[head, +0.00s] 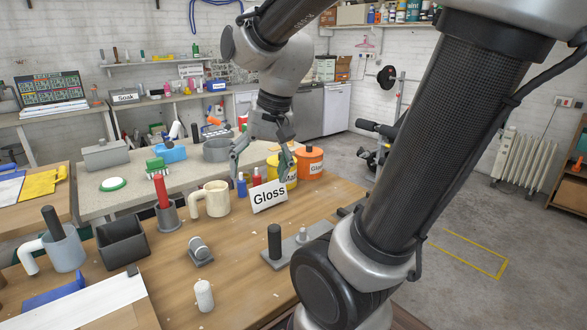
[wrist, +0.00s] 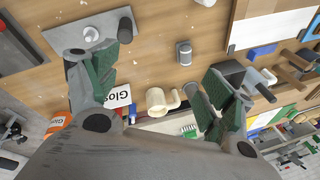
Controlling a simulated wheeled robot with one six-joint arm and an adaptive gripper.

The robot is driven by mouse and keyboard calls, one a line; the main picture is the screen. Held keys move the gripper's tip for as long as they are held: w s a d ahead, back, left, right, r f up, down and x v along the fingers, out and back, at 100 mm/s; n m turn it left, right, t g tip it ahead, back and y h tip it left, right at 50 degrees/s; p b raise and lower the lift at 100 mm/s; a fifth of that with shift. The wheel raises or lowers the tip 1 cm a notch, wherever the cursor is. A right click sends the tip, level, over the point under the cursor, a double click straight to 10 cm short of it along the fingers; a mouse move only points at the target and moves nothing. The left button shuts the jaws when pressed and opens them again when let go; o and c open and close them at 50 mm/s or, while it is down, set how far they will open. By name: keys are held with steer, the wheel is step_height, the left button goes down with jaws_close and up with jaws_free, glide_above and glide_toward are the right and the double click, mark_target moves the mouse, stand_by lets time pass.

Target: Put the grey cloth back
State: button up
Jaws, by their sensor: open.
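My gripper (head: 262,165) is open and empty above the far part of the wooden table, behind the Gloss sign. In the wrist view its two green-padded fingers (wrist: 164,75) stand wide apart, with the table below. I cannot pick out a grey cloth for sure in either view. A small grey rounded thing with a light band (head: 200,248) lies on the table's middle; it also shows in the wrist view (wrist: 184,53), between and beyond the fingers. I cannot tell what it is made of.
On the wooden table (head: 235,285) are a Gloss sign (head: 268,195), a cream mug (head: 211,200), a dark open box (head: 122,240), a grey mug (head: 65,250) and a white cylinder (head: 204,295). Paint tins (head: 309,162) stand behind. Bare wood surrounds the small grey thing.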

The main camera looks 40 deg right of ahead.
steer(key=s+d+r+n+t+h, duration=0.1)
steer(key=s+d+n, duration=0.2)
steer(key=s+n, duration=0.2)
steer(key=s, duration=0.3)
steer(key=shift+d+r+n+h, duration=0.2)
steer(key=shift+r+n+h, duration=0.1)
steer(key=shift+r, duration=0.05)
